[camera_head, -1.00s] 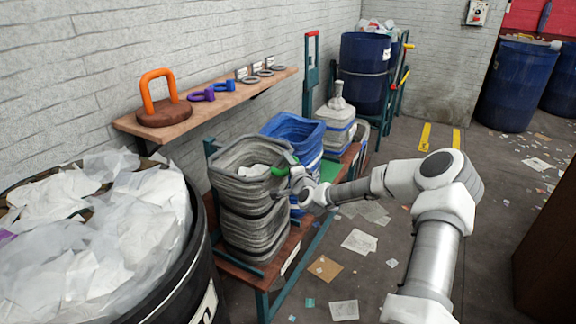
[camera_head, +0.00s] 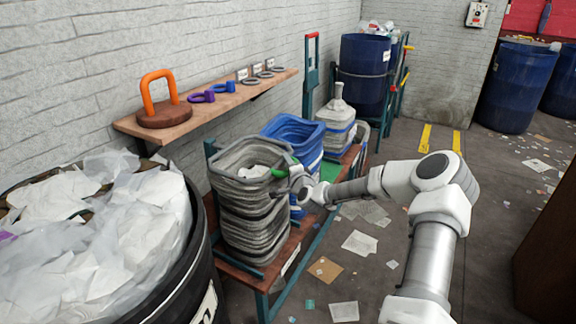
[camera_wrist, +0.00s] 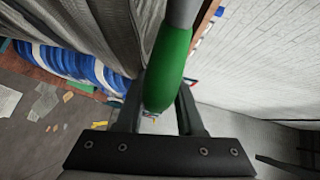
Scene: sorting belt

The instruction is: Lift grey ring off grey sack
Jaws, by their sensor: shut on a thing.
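The grey sack (camera_head: 250,222) stands upright in the rack beside the wall, with folded, ridged sides and some white material (camera_head: 254,171) inside its mouth. The grey ring (camera_head: 229,185) runs around the sack's top edge and has a green grip (camera_head: 290,161) on its right side. My gripper (camera_head: 282,173) is at that right side, shut on the green grip. In the wrist view the green grip (camera_wrist: 168,75) lies between my two fingers, with grey sack folds (camera_wrist: 125,35) beside it. I cannot tell whether the ring is clear of the sack.
A blue sack (camera_head: 292,128) and a white sack (camera_head: 338,115) stand behind in the rack (camera_head: 264,300). A black drum (camera_head: 180,275) full of white plastic is close at left. A wall shelf (camera_head: 208,108) holds an orange-handled weight, shackles and grey rings. The floor at right is open, with scattered paper.

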